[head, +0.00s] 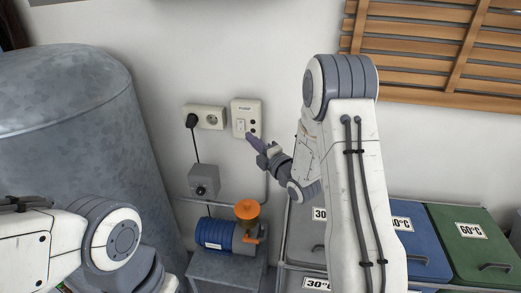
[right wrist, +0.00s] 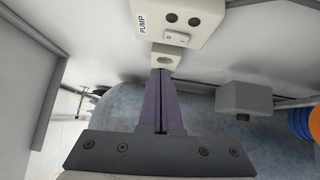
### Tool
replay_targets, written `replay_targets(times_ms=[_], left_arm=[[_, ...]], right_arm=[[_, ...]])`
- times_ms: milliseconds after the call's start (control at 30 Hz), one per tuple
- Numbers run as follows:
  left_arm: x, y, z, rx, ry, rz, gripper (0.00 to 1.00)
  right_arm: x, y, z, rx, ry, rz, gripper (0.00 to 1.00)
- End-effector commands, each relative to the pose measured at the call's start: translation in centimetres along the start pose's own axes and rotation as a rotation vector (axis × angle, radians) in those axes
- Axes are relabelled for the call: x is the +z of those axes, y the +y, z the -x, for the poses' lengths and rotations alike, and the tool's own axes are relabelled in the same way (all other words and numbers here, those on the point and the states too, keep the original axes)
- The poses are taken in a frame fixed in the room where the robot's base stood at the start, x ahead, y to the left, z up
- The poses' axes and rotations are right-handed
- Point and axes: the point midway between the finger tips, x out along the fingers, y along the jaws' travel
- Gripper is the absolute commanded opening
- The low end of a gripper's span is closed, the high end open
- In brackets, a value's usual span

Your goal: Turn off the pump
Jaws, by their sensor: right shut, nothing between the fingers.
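The pump switch box (head: 240,107) is a cream plate on the wall, labelled PUMP. In the right wrist view the box (right wrist: 205,12) is at the top, with two dark round buttons or lamps and a white rocker switch (right wrist: 176,38). Which side of the rocker is pressed I cannot tell. My right gripper (head: 250,138) is shut and empty, its tips by the lower edge of the box. In the right wrist view the shut fingers (right wrist: 160,75) point toward the box; contact is unclear. The pump (head: 214,234), blue with an orange top, stands below. My left gripper is out of view.
A socket (head: 213,117) with a black plug is left of the switch box. A grey control box (head: 204,181) hangs below it. A large metal tank (head: 75,120) stands left. Lidded bins, including a green one (head: 470,245), stand right, under a wooden slatted rack (head: 430,48).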

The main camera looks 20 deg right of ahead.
Motion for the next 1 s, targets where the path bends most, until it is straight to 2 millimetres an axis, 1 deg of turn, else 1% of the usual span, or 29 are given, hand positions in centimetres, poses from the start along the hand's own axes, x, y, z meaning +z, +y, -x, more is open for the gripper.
replay_targets(times_ms=[33,100,200,300,833,933,1000], left_arm=[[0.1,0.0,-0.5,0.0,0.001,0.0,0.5],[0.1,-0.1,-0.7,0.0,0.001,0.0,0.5],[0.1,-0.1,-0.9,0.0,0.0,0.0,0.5],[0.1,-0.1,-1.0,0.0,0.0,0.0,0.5],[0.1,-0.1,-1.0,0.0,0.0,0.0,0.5],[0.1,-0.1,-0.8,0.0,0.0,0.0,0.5],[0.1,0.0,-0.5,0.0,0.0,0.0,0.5]], right_arm=[[-0.1,0.0,0.9,0.001,0.001,0.001,0.0],[-0.1,0.2,2.0,0.001,0.001,0.001,0.0],[0.0,0.5,3.2,0.002,0.001,0.002,0.0],[0.0,0.6,3.9,0.002,0.002,0.001,0.0],[0.0,0.7,4.1,-0.001,0.001,-0.001,0.0],[-0.8,0.8,3.7,-0.034,0.01,-0.026,0.0],[-2.1,0.7,3.1,-0.095,0.021,-0.07,0.0]])
